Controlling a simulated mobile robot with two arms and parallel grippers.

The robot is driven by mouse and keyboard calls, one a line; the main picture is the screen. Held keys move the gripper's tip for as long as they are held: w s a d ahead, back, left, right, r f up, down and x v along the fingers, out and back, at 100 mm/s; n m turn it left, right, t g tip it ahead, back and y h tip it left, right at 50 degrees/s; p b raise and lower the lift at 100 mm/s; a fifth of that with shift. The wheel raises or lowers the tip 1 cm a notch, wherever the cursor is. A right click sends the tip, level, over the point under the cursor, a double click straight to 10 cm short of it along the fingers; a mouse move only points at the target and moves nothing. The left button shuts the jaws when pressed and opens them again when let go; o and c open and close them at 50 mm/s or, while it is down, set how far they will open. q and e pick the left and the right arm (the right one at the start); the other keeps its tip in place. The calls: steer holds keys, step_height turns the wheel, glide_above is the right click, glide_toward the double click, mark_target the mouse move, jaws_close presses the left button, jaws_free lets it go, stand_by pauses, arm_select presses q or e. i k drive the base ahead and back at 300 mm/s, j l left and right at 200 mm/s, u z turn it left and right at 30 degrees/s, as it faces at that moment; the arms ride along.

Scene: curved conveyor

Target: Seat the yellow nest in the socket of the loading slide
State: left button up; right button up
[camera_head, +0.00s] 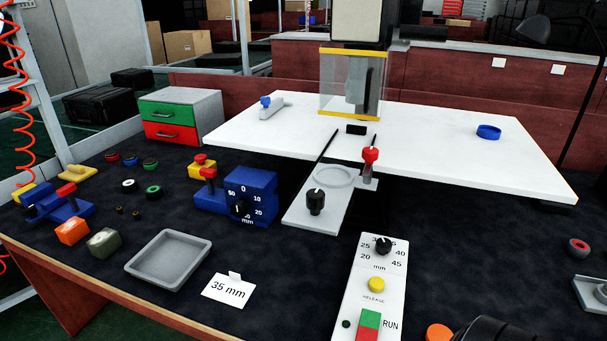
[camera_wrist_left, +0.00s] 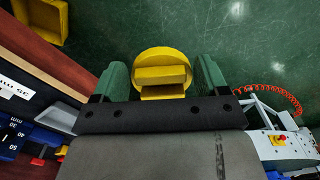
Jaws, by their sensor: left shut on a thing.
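In the left wrist view my left gripper (camera_wrist_left: 162,85) is shut on the yellow nest (camera_wrist_left: 165,60), a round yellow piece with a raised block between the green fingers. Green floor shows beyond it. This gripper is outside the head view. The loading slide (camera_head: 299,217) is a grey plate in the middle of the head view, with a black knob and a red-topped pin. Its round socket (camera_head: 335,177) shows as a pale ring with nothing in it.
A white table (camera_head: 430,140) with a clear guard box (camera_head: 350,85) stands behind the slide. A blue gauge block (camera_head: 262,183), a grey tray (camera_head: 134,267), a 35 mm card (camera_head: 228,289) and a control panel (camera_head: 353,272) surround it. The dark mat at right is mostly free.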

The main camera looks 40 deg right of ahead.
mark_target(321, 205)
steer(key=i+z, duration=0.15)
steer(key=z, duration=0.3)
steer(key=i+j+z, duration=0.1)
steer(key=z, duration=0.3)
